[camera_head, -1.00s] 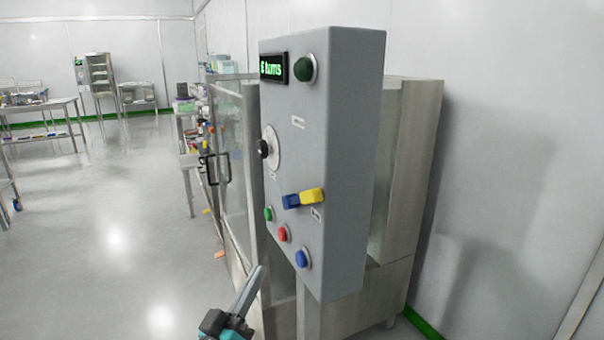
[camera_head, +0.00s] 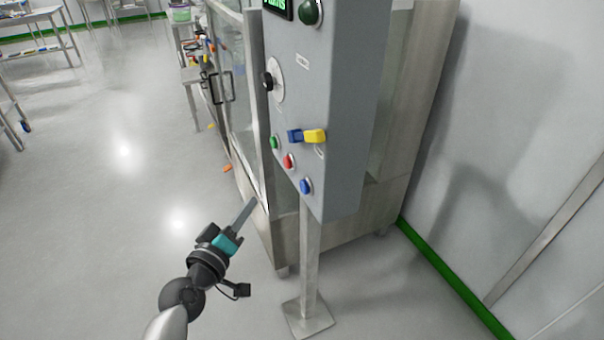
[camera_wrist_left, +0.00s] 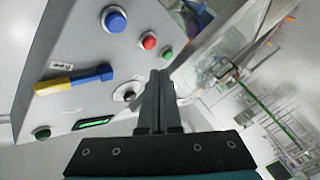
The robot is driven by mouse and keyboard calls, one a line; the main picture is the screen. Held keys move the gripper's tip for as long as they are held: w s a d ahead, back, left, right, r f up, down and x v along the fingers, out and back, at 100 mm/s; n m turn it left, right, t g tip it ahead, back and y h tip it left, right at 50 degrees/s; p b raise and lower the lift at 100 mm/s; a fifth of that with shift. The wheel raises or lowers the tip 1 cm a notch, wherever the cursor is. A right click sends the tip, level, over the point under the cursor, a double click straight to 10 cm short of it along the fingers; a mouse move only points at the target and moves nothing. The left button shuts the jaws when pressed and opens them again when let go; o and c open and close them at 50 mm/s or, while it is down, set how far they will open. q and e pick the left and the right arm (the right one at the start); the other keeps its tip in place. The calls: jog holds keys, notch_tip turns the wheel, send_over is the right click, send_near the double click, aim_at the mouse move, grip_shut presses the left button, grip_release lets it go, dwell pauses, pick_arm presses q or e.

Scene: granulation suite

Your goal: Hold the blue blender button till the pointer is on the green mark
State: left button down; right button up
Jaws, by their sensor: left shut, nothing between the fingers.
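The grey control box (camera_head: 345,110) stands on a post at the middle of the head view. Its blue button (camera_head: 306,186) is the lowest on the face, below a red button (camera_head: 288,161) and a green button (camera_head: 274,142). In the left wrist view the blue button (camera_wrist_left: 115,20) is at the top. A round dial with a black knob (camera_head: 268,81) is higher up; I cannot make out a pointer or green mark. My left gripper (camera_head: 252,203) is shut and empty, left of the blue button and apart from it. My right gripper is not in view.
A blue-and-yellow switch handle (camera_head: 308,136) sticks out above the buttons. A dark green knob (camera_head: 311,12) is near the box's top. A glass-doored cabinet (camera_head: 238,100) stands behind the box. The post's base plate (camera_head: 308,317) is on the floor. Open floor lies to the left.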

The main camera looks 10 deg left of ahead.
aim_at(305, 187)
pick_arm(q)
jog(key=shift+s, duration=0.15)
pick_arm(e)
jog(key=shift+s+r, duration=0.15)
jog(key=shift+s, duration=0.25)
pick_arm(q)
jog(key=w+d+p, duration=0.1)
jog(key=w+d, duration=0.4)
jog(key=d, duration=0.2)
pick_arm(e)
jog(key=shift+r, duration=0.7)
pick_arm(q)
jog(key=shift+d, duration=0.1)
dwell(1.4)
jog(key=shift+w+d+p, duration=0.25)
jog(key=shift+d+p, duration=0.05)
jog(key=shift+d, duration=0.05)
